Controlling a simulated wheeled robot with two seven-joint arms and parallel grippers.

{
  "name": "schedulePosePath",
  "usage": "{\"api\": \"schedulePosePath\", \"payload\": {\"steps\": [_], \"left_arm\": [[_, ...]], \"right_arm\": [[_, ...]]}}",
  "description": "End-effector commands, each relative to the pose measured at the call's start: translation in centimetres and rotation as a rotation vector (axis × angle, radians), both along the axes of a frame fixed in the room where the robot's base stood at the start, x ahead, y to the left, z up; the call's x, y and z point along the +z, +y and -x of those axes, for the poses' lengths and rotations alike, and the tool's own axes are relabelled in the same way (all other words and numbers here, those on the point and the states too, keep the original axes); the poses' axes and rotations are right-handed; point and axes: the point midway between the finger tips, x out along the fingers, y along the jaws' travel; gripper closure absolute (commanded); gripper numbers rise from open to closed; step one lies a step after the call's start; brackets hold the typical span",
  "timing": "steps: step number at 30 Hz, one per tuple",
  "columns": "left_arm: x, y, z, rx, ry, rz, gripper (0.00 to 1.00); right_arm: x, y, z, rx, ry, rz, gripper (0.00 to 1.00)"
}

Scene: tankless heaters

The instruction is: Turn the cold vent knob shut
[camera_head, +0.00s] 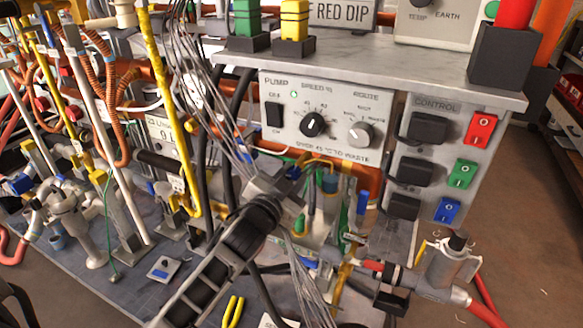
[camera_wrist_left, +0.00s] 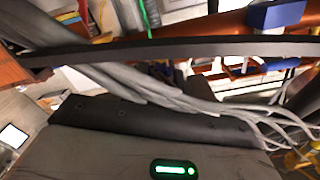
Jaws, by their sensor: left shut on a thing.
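My left gripper (camera_head: 285,190) reaches in from below among the pipes under the white pump panel. I cannot tell which part is the cold vent knob. In the left wrist view a blue block (camera_wrist_left: 275,14) sits by a copper-coloured pipe. My right gripper is not in view.
The pump panel (camera_head: 330,118) with two dials is above the gripper. A control box (camera_head: 440,165) with coloured switches stands to the right. Black hoses and a yellow pipe (camera_head: 165,110) crowd the left. A grey fitting (camera_head: 447,262) with red hoses is at lower right.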

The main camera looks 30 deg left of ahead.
Motion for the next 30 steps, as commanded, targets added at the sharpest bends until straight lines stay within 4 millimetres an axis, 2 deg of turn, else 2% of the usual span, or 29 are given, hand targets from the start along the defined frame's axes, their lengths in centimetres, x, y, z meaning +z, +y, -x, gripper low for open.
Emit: {"api": "schedulePosePath", "payload": {"steps": [7, 16, 30], "left_arm": [[0.3, 0.0, 0.0, -0.001, 0.014, -0.236, 0.94], [0.2, 0.0, 0.0, -0.002, 0.029, -0.519, 0.94], [0.1, -0.1, 0.0, -0.003, 0.054, -0.965, 0.94]], "right_arm": [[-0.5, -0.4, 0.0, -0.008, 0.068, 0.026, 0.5], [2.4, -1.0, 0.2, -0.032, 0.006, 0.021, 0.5], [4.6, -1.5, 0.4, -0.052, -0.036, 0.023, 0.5]]}}
